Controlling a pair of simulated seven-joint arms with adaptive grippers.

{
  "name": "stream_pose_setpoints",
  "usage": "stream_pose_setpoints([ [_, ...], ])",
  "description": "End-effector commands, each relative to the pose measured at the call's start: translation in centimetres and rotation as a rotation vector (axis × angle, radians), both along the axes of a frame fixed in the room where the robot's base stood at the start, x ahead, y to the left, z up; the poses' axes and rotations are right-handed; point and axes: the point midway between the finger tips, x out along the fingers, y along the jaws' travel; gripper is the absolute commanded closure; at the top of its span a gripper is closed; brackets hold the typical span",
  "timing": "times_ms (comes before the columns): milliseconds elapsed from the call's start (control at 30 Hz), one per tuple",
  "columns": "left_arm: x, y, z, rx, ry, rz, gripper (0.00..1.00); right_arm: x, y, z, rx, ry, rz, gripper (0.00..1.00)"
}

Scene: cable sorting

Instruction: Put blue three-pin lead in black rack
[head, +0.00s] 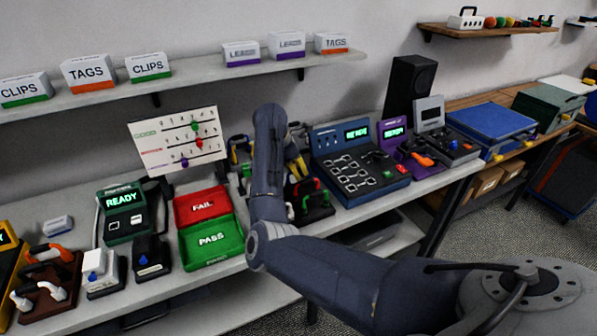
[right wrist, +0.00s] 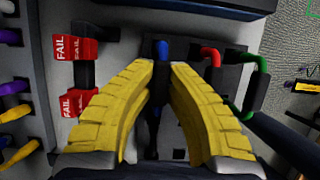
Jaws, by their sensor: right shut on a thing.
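The blue three-pin lead (right wrist: 162,48) shows in the right wrist view as a blue end with a dark body below it, between the yellow fingers. My right gripper (right wrist: 162,68) is shut on it, and the fingers hide part of it. The black rack (head: 318,213) stands behind my right forearm in the head view, with a red and a green lead on it. In the right wrist view the rack (right wrist: 232,70) lies under and right of the fingers. I cannot tell whether the blue lead touches the rack. My left gripper is not in view.
In the right wrist view a red lead (right wrist: 212,57) and a green lead (right wrist: 262,80) stand close to the right finger. Red FAIL tags (right wrist: 86,48) are at the left. A test console (head: 360,170) stands right of the rack; FAIL and PASS trays (head: 211,240) stand left.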

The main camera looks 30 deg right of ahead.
Motion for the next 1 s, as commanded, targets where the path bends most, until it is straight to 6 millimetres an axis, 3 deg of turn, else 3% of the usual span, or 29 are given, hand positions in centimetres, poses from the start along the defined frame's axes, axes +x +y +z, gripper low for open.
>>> stream_pose_setpoints([
  [467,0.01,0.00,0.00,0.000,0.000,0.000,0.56,0.02,0.02,-0.24,0.001,0.000,0.000,1.00],
  [500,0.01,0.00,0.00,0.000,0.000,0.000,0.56,0.02,0.02,-0.24,0.000,0.000,0.000,0.85],
  [700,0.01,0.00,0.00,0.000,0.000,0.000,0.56,0.02,0.01,-0.23,0.000,0.000,0.000,0.62],
  [867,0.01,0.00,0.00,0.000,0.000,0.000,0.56,0.02,0.01,-0.23,0.000,0.000,0.000,0.61],
  [1000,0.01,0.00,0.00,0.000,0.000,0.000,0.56,0.01,0.02,-0.27,0.001,0.000,0.000,0.44],
])
